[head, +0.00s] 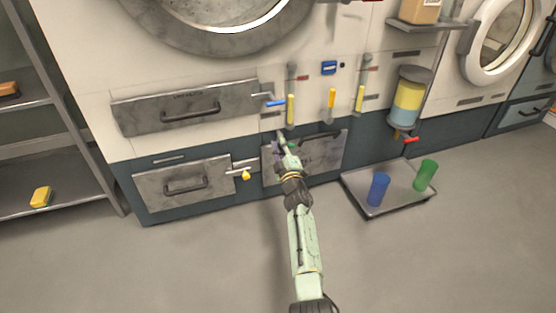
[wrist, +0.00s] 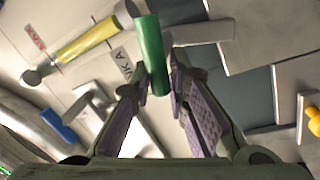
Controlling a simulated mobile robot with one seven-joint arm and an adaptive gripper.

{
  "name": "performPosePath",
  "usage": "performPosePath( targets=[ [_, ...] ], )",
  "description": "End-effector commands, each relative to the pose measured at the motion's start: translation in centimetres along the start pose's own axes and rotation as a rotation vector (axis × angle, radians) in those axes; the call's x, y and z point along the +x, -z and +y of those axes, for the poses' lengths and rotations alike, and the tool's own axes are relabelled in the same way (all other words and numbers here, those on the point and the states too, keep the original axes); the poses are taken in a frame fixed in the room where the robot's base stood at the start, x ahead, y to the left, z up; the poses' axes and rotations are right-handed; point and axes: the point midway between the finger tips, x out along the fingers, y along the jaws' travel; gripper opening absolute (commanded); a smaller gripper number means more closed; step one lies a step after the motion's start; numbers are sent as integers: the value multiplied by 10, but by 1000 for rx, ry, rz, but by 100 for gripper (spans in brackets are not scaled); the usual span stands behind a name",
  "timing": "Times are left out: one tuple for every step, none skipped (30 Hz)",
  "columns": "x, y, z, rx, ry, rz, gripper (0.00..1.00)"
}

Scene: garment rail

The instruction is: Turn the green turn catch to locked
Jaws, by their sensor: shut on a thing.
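The green turn catch (wrist: 151,55) shows in the wrist view as a green rod-shaped handle between my fingers, slightly tilted from upright. A pale grey bar (wrist: 208,32) runs out to the right behind it. My gripper (wrist: 160,84) is shut on the handle near its lower end, with one finger on each side. In the head view my gripper (head: 283,144) is at the upper left of the right lower drawer front (head: 322,154) and hides most of the catch. I cannot read whether the catch stands at locked.
A blue-handled catch (head: 275,103) and a yellow lever (head: 291,110) are just above my gripper. A yellow-knobbed catch (head: 246,175) is to the left. A tray (head: 379,210) with blue and green cups lies on the floor at right. The floor in front is clear.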

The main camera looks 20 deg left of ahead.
Motion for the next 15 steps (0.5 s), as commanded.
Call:
performPosePath(
  targets=[
    [3,-12,0,-45,-10,-1,0],
    [4,-13,1,-71,-10,5,0],
    [5,-13,1,-107,-9,12,0],
    [6,-14,1,-130,-9,16,0],
    [6,-14,1,-155,-9,21,0],
    [6,-14,1,-187,-9,28,0],
    [6,-13,0,-210,-9,33,0],
    [6,-13,0,-232,-9,38,0],
    [6,-13,0,-260,-9,44,0],
    [5,-13,0,-282,-9,48,0],
    [5,-13,0,-300,-10,51,0],
    [5,-13,0,-323,-10,55,0],
    [5,-14,0,-341,-10,58,0],
    [5,-14,-1,-358,-9,61,0],
    [5,-14,-1,-376,-9,65,0]
  ],
)
